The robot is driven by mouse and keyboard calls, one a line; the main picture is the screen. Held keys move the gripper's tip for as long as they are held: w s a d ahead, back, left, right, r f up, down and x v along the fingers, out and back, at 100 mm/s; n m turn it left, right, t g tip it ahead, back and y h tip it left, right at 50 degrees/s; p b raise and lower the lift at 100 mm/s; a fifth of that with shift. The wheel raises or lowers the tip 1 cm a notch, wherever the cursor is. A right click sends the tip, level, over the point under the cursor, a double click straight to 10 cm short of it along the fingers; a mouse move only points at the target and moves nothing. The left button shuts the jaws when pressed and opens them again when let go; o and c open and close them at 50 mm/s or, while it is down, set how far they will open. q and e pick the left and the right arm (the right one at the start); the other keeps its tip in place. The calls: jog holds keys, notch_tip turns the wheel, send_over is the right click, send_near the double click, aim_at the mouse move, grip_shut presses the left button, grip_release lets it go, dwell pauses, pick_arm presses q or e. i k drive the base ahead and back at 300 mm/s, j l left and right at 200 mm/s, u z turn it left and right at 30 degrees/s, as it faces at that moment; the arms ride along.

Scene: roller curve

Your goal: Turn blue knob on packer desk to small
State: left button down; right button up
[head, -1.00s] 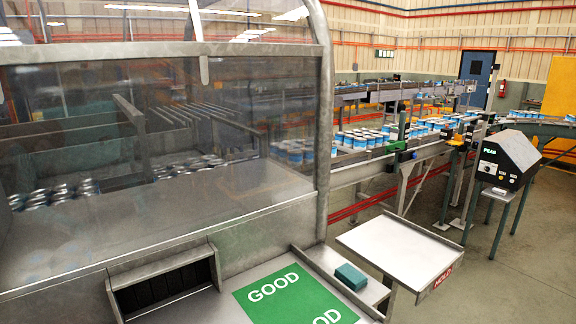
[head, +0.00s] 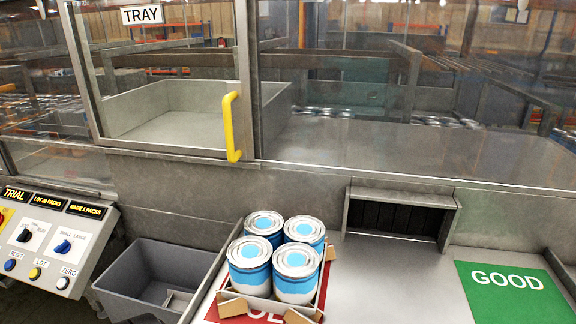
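The control panel of the desk (head: 92,255) stands at the lower left of the head view, cut off by the left edge. The blue knob (head: 62,247) sits on its right part, under a label that reads SMALL LARGE. The knob is too small for me to tell for certain which word it points at. Neither of my grippers shows in the head view.
A black knob (head: 25,235) and a row of buttons, including a yellow one (head: 35,273), are close by. A grey bin (head: 205,262) stands right of the panel. A carton (head: 233,305) with several blue-white cans lies on a red mat (head: 207,310). A yellow handle (head: 230,126) juts from the clear door.

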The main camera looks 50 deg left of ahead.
aim_at(64, 247)
jog(key=u, duration=3.1)
